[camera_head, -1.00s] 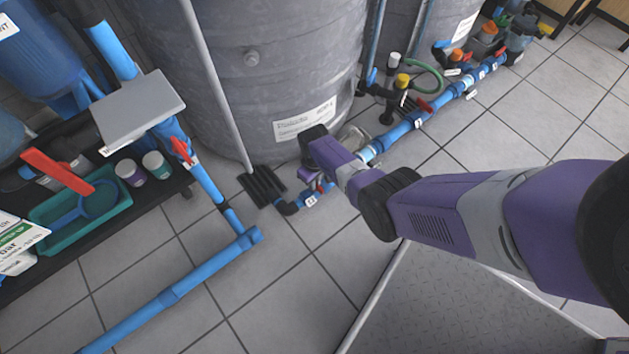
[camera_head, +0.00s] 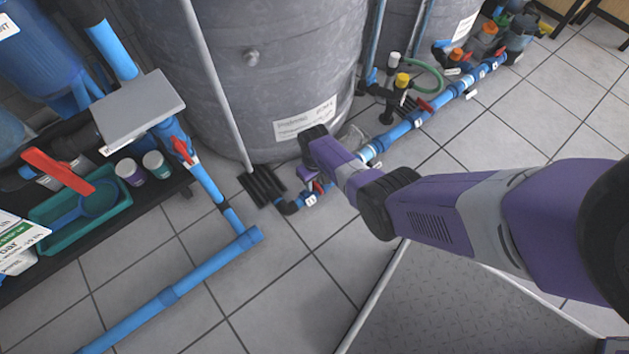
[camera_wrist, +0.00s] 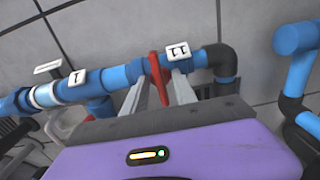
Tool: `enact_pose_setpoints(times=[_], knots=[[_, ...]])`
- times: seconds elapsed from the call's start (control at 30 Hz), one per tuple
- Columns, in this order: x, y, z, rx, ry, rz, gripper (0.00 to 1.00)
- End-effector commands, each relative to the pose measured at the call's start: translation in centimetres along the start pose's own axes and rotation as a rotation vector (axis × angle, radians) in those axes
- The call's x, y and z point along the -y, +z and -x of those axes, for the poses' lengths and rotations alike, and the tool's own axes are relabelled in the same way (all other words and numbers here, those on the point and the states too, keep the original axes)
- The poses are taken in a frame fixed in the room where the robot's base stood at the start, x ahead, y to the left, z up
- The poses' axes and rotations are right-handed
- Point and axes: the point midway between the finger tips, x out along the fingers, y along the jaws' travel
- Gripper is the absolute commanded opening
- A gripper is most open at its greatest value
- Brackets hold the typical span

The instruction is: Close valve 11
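Valve 11 has a red handle (camera_wrist: 158,78) on a blue pipe, beside a white tag (camera_wrist: 177,50) that reads 11. In the wrist view the handle appears to lie across the pipe's line. My gripper (camera_wrist: 161,88) has its two grey fingers apart, one on each side of the red handle. I cannot tell whether either finger touches it. In the head view my gripper is low by the tank foot, and my wrist hides much of the valve; a bit of the red handle (camera_head: 318,187) and the tag (camera_head: 311,200) show.
A black elbow (camera_wrist: 222,62) joins the pipe just right of the valve. A second tag (camera_wrist: 78,78) sits to the left. A large grey tank (camera_head: 255,80) stands behind. A blue floor pipe (camera_head: 170,295) runs at left. The tiled floor between is clear.

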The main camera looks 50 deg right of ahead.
Motion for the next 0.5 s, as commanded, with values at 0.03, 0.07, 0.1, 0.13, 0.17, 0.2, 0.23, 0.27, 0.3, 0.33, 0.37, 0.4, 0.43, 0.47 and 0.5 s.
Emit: enact_pose_setpoints(times=[0.03,0.07,0.1,0.13,0.17,0.2,0.23,0.27,0.3,0.33,0.37,0.4,0.43,0.47,0.5], knots=[[0.0,0.0,0.0,0.0,0.0,0.0,0.34],[0.0,0.0,0.0,0.0,0.0,0.001,0.34],[0.0,0.0,0.0,0.0,0.0,0.001,0.34],[0.0,0.0,0.0,0.0,0.0,0.001,0.34],[0.0,0.0,0.0,0.0,0.0,0.001,0.34],[0.0,0.0,0.0,0.0,0.001,0.001,0.34],[0.0,0.0,0.1,-0.001,0.001,0.001,0.34],[0.0,-0.1,0.1,-0.001,0.001,0.001,0.34],[0.0,-0.1,0.2,-0.001,0.001,0.001,0.34],[0.0,-0.1,0.4,-0.001,0.001,0.001,0.34],[0.0,-0.1,0.6,-0.001,0.001,0.001,0.34],[0.0,-0.1,1.0,-0.002,0.001,0.002,0.34],[0.0,-0.1,1.4,-0.002,0.001,0.002,0.34],[0.0,-0.1,1.8,-0.002,0.001,0.002,0.34],[0.0,-0.1,2.4,-0.002,0.001,0.002,0.34]])
